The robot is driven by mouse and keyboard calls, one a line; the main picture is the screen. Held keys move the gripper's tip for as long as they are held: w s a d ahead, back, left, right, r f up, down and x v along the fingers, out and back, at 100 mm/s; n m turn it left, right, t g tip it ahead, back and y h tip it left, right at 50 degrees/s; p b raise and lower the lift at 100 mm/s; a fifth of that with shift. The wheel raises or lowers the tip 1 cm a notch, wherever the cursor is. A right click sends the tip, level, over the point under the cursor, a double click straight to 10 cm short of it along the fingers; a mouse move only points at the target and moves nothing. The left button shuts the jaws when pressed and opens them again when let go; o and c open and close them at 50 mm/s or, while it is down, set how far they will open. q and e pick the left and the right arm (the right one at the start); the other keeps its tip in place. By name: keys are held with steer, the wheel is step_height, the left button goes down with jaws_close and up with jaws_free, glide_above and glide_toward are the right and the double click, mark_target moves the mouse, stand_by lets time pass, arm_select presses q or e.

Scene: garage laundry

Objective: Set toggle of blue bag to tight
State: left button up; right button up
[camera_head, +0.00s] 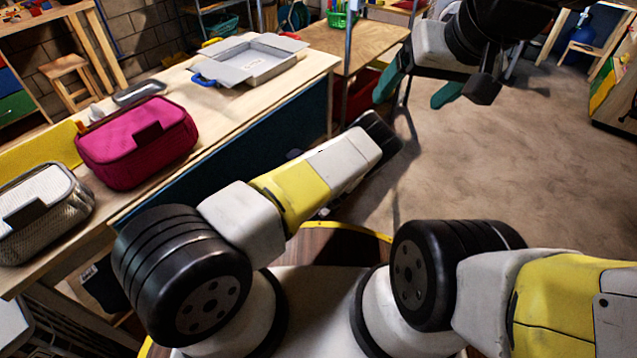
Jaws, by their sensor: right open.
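My right gripper (418,92) is at the upper right of the head view, with its two teal fingers spread apart and nothing between them. It is in the air over the floor, right of the long table and well away from the bags. My left arm reaches forward along the table's front edge, but its gripper does not show. No bag that is clearly blue is in view. A magenta bag (137,143) with a dark front tab stands on the table at left. A grey mesh bag (42,212) stands nearer. No toggle can be made out.
The long wooden table (235,112) runs along the left. An open grey box (252,62) with a blue part at its corner lies on its far end. Another wooden table (358,46) stands behind. The concrete floor (520,165) at right is largely clear.

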arm_select(q)
jaws_close()
stand_by(1.4)
